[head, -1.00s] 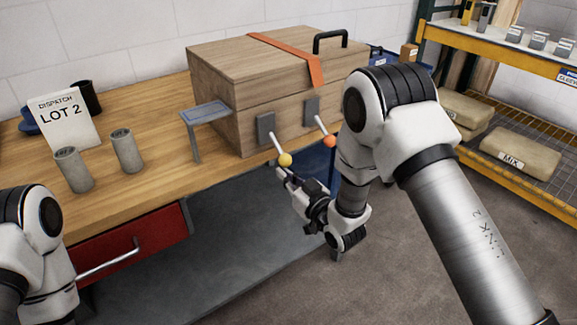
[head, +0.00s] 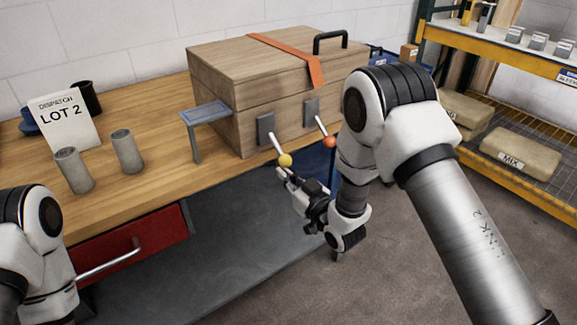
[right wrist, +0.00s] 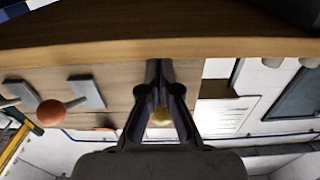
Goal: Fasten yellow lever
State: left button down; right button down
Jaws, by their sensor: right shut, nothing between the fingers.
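The wooden case (head: 262,85) stands on the workbench with two grey latch plates on its front. The yellow lever (head: 285,160) has a yellow ball on a pale rod that sticks out from the left plate (head: 265,128). My right gripper (head: 282,174) is just below the yellow ball, shut and empty. In the right wrist view, the yellow ball (right wrist: 161,117) shows behind the shut fingers (right wrist: 158,68), partly hidden by them. Whether they touch cannot be told. The orange-ball lever (head: 329,141) sticks out from the right plate. My left gripper is not in view.
A grey-blue bracket stand (head: 206,113) stands left of the case. Two grey cylinders (head: 127,151) and a dispatch sign (head: 62,119) stand farther left. A red drawer (head: 130,245) with a handle is under the bench edge. Open floor lies in front.

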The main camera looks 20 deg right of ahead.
aim_at(287, 158)
jog(key=shift+r+p, duration=2.5)
jog(key=shift+r, duration=1.25)
jog(key=shift+s+f, duration=0.1)
jog(key=shift+f, duration=0.1)
jog(key=shift+s+d+f+b, duration=0.3)
jog(key=shift+s+f+b, duration=0.35)
jog(key=shift+s, duration=0.1)
jog(key=v, duration=0.7)
jog(key=shift+s+b, duration=0.15)
jog(key=shift+b, duration=0.15)
